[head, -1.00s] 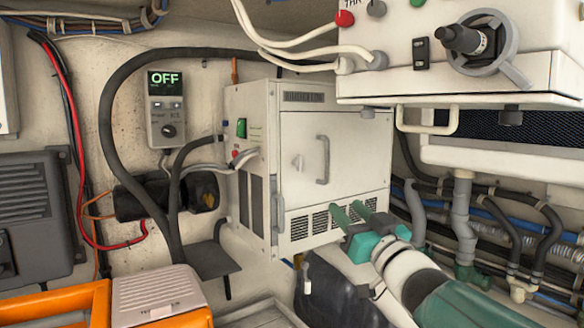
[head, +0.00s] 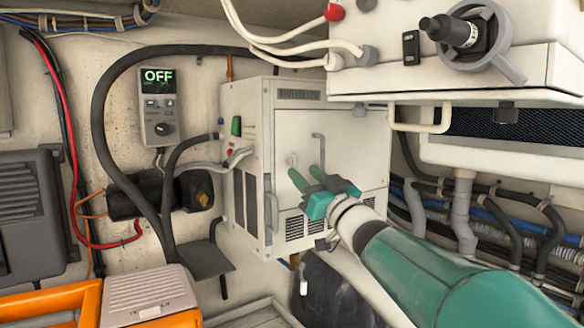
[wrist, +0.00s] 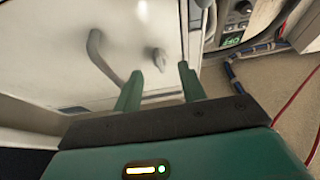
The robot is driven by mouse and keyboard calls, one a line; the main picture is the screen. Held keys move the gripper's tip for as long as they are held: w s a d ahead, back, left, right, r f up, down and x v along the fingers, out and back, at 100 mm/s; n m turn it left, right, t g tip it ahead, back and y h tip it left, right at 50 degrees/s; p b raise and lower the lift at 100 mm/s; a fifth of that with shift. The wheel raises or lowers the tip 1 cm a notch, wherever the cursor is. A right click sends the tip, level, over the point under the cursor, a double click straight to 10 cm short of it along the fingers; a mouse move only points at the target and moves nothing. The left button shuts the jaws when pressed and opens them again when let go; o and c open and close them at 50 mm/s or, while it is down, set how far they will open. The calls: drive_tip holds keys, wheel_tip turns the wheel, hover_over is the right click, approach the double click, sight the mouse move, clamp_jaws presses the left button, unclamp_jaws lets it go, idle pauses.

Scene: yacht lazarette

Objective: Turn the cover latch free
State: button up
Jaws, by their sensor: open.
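My gripper (head: 308,173) has green fingers and is in front of the cover. In the wrist view the latch (wrist: 157,58) lies just beyond my open fingertips (wrist: 160,72), roughly between them. Nothing is held. I cannot tell whether the fingers touch the latch. The cover looks closed.
A grey bar handle (head: 320,143) on the cover stands right of the latch, partly hidden by my fingers. It also shows in the wrist view (wrist: 100,55). A white overhead box (head: 440,70) juts out at upper right. A controller (head: 160,107) reading OFF hangs left.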

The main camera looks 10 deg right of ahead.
sight(296, 165)
drive_tip(key=shift+x, duration=2.05)
clamp_jaws()
